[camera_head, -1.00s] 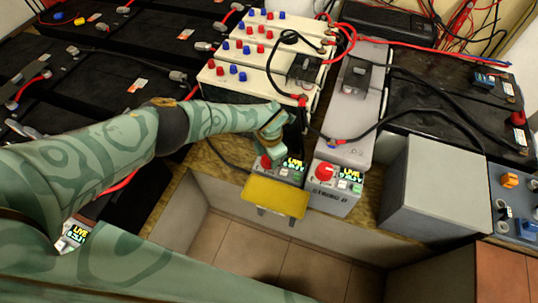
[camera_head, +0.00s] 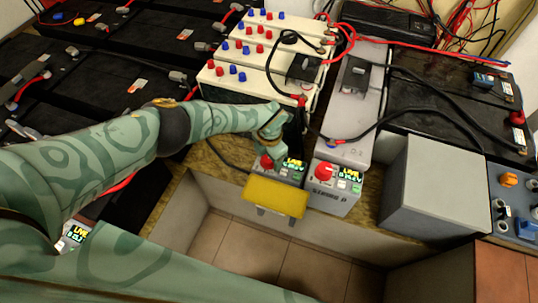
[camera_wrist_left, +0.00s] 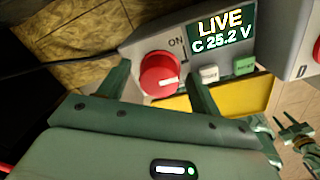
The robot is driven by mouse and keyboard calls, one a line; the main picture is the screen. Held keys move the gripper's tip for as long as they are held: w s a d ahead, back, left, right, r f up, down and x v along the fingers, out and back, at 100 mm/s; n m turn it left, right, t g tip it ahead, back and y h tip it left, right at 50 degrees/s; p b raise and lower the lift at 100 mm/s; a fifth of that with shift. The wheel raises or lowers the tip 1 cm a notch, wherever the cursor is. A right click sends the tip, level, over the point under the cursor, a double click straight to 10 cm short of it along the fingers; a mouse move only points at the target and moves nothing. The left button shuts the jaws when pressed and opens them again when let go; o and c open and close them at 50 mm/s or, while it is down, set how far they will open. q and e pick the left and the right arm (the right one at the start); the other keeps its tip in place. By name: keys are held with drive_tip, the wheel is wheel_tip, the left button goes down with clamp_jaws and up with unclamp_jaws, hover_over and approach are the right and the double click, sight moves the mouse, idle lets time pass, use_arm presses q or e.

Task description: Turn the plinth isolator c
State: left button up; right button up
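The plinth isolator c is a grey box with a red round knob (camera_head: 266,162) and a lit display (camera_head: 291,166), left of a similar box. In the left wrist view the display reads "LIVE C 25.2 V". The red knob (camera_wrist_left: 160,74) has a white mark pointing right, with "ON" printed above it. My left gripper (camera_head: 272,150) is at this knob. In the left wrist view its fingers (camera_wrist_left: 160,88) are spread, one on each side of the knob; contact cannot be told. Small green parts (camera_wrist_left: 296,138) at lower right may be my right gripper, but are unclear.
A similar box with a red knob (camera_head: 324,172) and display stands close on the right. A yellow plate (camera_head: 275,197) projects in front of isolator c. White batteries (camera_head: 262,45) with cables stand behind. A grey block (camera_head: 436,185) is further right. The tiled floor (camera_head: 275,265) is clear.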

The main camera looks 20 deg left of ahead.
use_arm(q)
drive_tip(key=shift+r, duration=0.1)
wheel_tip(320, 180, up, 16)
drive_tip(key=p, duration=0.7)
drive_tip(key=shift+s+d+p, duration=0.15)
drive_tip(key=shift+d+p, duration=0.05)
drive_tip(key=shift+p, duration=0.1)
use_arm(e)
wheel_tip(320, 180, up, 7)
drive_tip(key=w, duration=0.2)
drive_tip(key=shift+w+r+t, duration=0.15)
drive_tip(key=shift+r+t, duration=0.05)
drive_tip(key=shift+t, duration=0.1)
